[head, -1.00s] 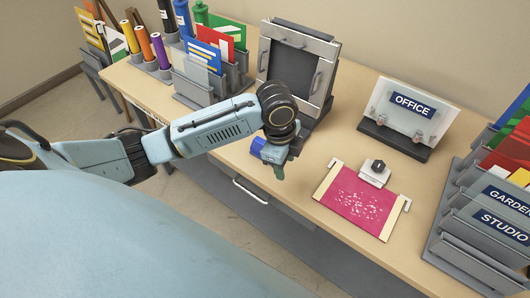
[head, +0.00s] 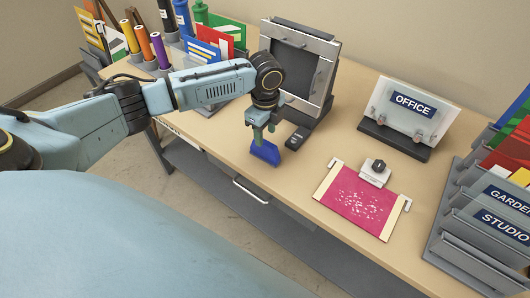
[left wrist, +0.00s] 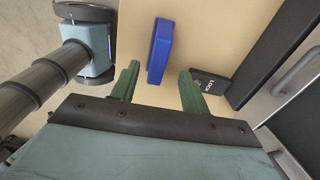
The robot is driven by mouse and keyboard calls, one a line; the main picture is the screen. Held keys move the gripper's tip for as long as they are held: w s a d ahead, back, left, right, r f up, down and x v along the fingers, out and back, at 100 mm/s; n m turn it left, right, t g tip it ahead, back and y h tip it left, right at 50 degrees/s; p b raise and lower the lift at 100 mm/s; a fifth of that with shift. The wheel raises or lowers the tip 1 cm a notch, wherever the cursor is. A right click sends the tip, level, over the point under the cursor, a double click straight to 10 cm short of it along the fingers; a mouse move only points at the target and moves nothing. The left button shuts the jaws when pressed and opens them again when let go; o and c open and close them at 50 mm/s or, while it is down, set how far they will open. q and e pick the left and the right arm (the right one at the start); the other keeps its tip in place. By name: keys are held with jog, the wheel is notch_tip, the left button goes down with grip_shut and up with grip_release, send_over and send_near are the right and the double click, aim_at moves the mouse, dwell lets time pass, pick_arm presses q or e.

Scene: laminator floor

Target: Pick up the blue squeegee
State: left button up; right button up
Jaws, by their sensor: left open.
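The blue squeegee (head: 265,153) is a small blue block near the front edge of the wooden table, left of the pink sheet. In the left wrist view the squeegee (left wrist: 160,48) appears as an upright blue bar, just beyond the gap between my fingertips. My left gripper (head: 264,132) points down right over it, its green fingers overlapping its upper part in the head view. In the left wrist view my left gripper (left wrist: 157,78) is open with nothing between its fingers. Whether a finger touches the squeegee I cannot tell. My right gripper is not in view.
A grey framed machine (head: 300,65) stands close behind the gripper, with a small black labelled block (head: 297,137) at its foot. A pink speckled sheet (head: 358,200) lies to the right. An OFFICE sign holder (head: 410,110) and file racks (head: 490,215) stand farther right.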

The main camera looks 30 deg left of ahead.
aim_at(265, 142)
pick_arm(q)
jog(key=shift+s+f, duration=0.15)
jog(key=shift+f, duration=2.55)
grip_shut()
